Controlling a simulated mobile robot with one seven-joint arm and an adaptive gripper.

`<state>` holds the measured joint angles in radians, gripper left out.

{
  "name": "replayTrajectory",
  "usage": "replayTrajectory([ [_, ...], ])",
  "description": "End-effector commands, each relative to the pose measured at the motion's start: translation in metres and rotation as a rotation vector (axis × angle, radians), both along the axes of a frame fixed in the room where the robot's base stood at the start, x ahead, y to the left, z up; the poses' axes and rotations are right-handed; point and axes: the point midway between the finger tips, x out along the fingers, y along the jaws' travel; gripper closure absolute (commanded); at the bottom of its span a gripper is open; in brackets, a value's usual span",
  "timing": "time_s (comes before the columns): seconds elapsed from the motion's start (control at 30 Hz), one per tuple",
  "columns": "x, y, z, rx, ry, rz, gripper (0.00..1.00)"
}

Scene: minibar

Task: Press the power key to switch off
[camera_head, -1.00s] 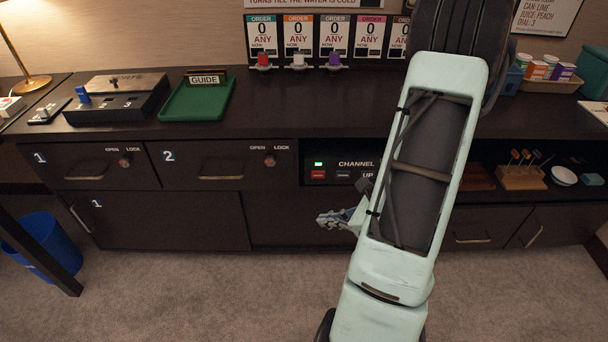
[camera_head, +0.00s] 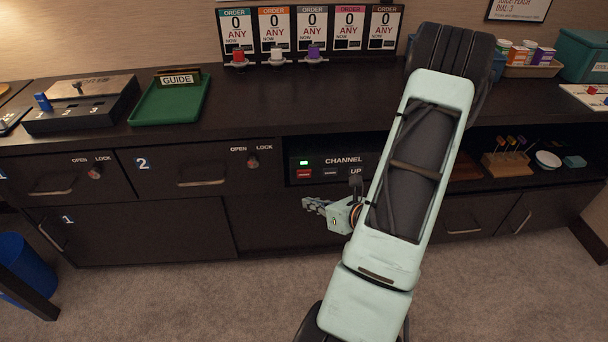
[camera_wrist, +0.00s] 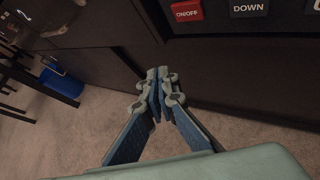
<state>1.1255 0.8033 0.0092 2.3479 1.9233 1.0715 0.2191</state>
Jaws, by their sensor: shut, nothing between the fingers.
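The power key is a red ON/OFF key (camera_wrist: 187,11) at the top of the wrist view. In the head view it is the small red key (camera_head: 304,174) on the dark channel panel (camera_head: 332,161), under a lit green lamp (camera_head: 304,162). A dark DOWN key (camera_wrist: 249,8) sits to its right in the wrist view. My gripper (camera_wrist: 158,82) is shut and empty, its fingertips together. In the head view my gripper (camera_head: 312,205) is just below the panel, in front of the cabinet, apart from the red key. My arm hides the panel's right end.
The drawer with label 2 (camera_head: 200,170) and its lock knob stand left of the panel. The countertop (camera_head: 250,110) overhangs the panel. An open shelf with a wooden pick holder (camera_head: 507,164) is to the right. Carpet (camera_head: 190,300) below is clear.

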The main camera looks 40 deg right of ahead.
Motion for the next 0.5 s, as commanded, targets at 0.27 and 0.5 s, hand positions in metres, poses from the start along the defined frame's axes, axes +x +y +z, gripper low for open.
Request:
replayTrajectory([
  [0.27, 0.033, -0.02, 0.001, -0.002, -0.001, 0.002, 1.0],
  [0.5, 0.058, -0.034, 0.0, -0.002, -0.001, 0.003, 1.0],
])
